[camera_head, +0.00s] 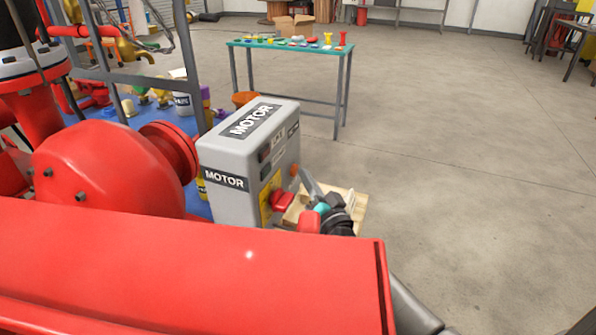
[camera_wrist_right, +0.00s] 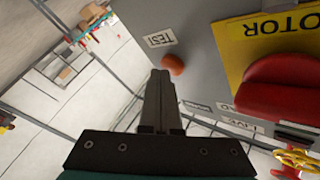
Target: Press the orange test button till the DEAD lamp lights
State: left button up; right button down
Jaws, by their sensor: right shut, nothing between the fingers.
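The grey MOTOR box (camera_head: 225,160) stands in the middle of the head view, with its control face turned right. The orange test button (camera_wrist_right: 173,64) is a small round knob beside the TEST label (camera_wrist_right: 159,38). It also shows in the head view (camera_head: 294,169). My right gripper (camera_wrist_right: 160,74) is shut and empty, its tips close to the button; I cannot tell whether they touch it. In the head view my right gripper (camera_head: 304,174) reaches that face from the right. Two small dark lamps (camera_head: 265,162) show no clear glow. My left gripper is not in view.
A red handle (camera_wrist_right: 285,87) on a yellow plate (camera_wrist_right: 243,48) sits beside the button. A large red pump casing (camera_head: 105,170) and a red beam (camera_head: 180,265) fill the left and front. A green-topped table (camera_head: 290,46) stands behind.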

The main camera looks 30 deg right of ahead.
jog(key=shift+w+a, duration=0.1)
dwell(0.5)
jog(key=shift+s+d, duration=0.6)
jog(key=shift+s, duration=0.1)
jog(key=shift+s+d, duration=1.6)
jog(key=shift+s, duration=0.3)
